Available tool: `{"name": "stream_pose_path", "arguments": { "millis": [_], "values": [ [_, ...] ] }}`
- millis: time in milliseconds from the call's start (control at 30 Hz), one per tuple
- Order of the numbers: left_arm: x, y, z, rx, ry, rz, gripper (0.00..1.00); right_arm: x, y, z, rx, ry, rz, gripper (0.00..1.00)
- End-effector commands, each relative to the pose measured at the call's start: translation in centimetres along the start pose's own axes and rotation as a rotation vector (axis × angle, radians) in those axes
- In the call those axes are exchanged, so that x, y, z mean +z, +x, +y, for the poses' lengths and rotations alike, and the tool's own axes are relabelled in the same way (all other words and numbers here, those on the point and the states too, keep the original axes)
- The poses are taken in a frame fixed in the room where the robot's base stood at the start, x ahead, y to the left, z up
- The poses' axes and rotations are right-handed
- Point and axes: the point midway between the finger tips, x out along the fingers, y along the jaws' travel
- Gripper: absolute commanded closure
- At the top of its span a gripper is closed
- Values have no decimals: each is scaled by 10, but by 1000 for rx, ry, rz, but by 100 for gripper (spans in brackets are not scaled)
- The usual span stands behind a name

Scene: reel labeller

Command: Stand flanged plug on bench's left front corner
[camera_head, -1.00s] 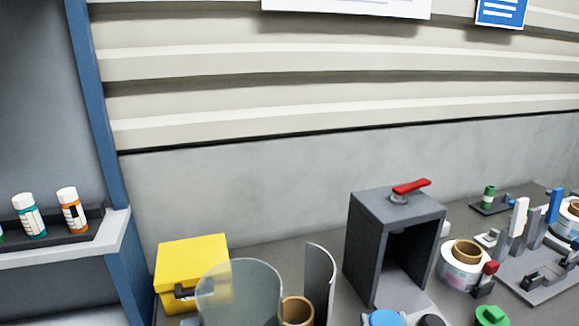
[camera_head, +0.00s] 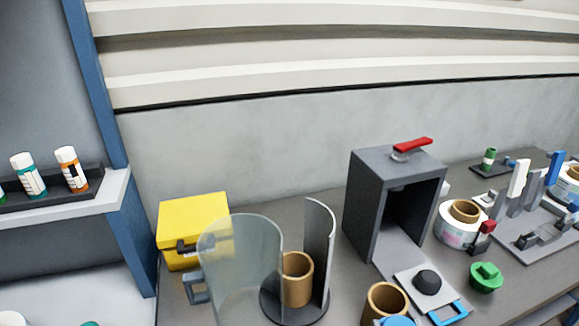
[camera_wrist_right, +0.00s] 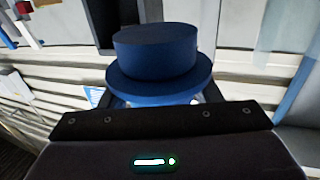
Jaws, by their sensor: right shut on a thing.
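The flanged plug (camera_wrist_right: 158,70) is blue, a short round body on a wider flange. In the right wrist view it fills the upper middle, close to the camera. My right gripper (camera_wrist_right: 160,98) is shut on it; the dark gripper body hides the lower part. In the head view a blue round top (camera_head: 397,321), apparently this plug, shows at the bottom edge, partly cut off. The grey bench (camera_head: 335,280) shows its left edge beside the yellow box; its left front corner is out of view. My left gripper is not in view.
A yellow box (camera_head: 192,230), a clear curved shield (camera_head: 240,270) and a brown core (camera_head: 297,280) stand at the left of the bench. A grey housing with a red lever (camera_head: 412,146), a green flanged piece (camera_head: 486,277) and a label reel (camera_head: 460,225) stand to the right.

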Motion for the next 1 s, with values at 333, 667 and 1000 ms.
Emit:
{"name": "stream_pose_path", "arguments": {
  "millis": [333, 667, 1000],
  "values": [
    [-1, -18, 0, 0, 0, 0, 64, -11, 18, -9, -12, 9, 1, 67],
    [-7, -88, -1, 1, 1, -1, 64, -66, 117, -78, -127, 33, -2, 67],
    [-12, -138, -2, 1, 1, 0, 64, -141, 202, -158, -273, 14, -1, 67]
  ]
}}
